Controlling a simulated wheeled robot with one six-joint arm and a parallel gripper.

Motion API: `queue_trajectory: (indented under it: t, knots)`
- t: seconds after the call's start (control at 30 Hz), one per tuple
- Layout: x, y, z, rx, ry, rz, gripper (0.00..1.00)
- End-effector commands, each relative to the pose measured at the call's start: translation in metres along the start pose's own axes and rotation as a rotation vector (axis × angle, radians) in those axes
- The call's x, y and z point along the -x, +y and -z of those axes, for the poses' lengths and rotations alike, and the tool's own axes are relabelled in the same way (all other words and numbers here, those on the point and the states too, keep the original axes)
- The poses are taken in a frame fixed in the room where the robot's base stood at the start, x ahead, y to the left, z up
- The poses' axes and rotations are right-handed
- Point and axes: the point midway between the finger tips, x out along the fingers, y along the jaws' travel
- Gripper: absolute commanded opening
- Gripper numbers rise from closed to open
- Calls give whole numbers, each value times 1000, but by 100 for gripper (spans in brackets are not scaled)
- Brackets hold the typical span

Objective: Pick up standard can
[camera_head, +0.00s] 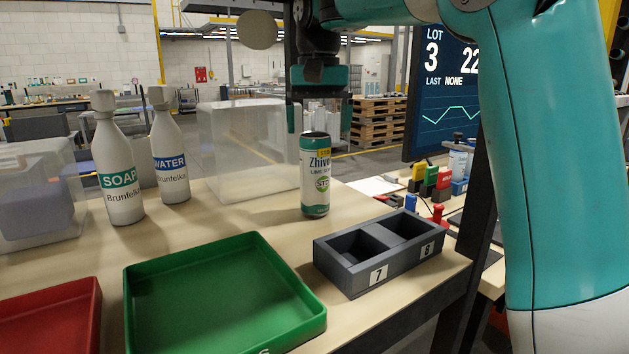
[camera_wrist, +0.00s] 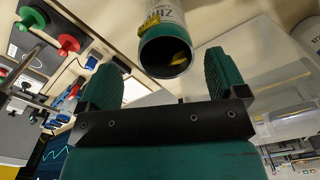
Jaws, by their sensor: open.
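The standard can (camera_head: 315,178), white and green with a yellow band, stands upright on the table near its back edge. It also shows in the wrist view (camera_wrist: 165,48), where its dark round top end lies between and beyond the fingertips. My gripper (camera_head: 320,120) points down just above the can in the head view, with its green fingers apart. In the wrist view my gripper (camera_wrist: 160,80) is open and holds nothing. I cannot tell how far the fingers reach down beside the can.
A grey two-slot holder (camera_head: 365,272) marked 7 and 8 stands in front of the can. A green tray (camera_head: 225,245), a red tray (camera_head: 50,290), SOAP (camera_head: 120,165) and WATER (camera_head: 168,150) bottles and a clear box (camera_head: 245,150) stand to the left.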

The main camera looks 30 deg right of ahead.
Motion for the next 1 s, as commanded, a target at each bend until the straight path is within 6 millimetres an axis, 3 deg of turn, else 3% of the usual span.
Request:
queue_trajectory:
  t: [0.17,0.43,0.73,0.97,1.0]
  knots:
    - [-14,-2,-1,2,0,0,91]
    - [-53,-6,-4,2,-1,0,91]
    - [-58,-6,-4,2,1,2,91]
    - [-58,-6,-4,2,1,2,40]
    - [-58,-6,-4,2,1,2,38]
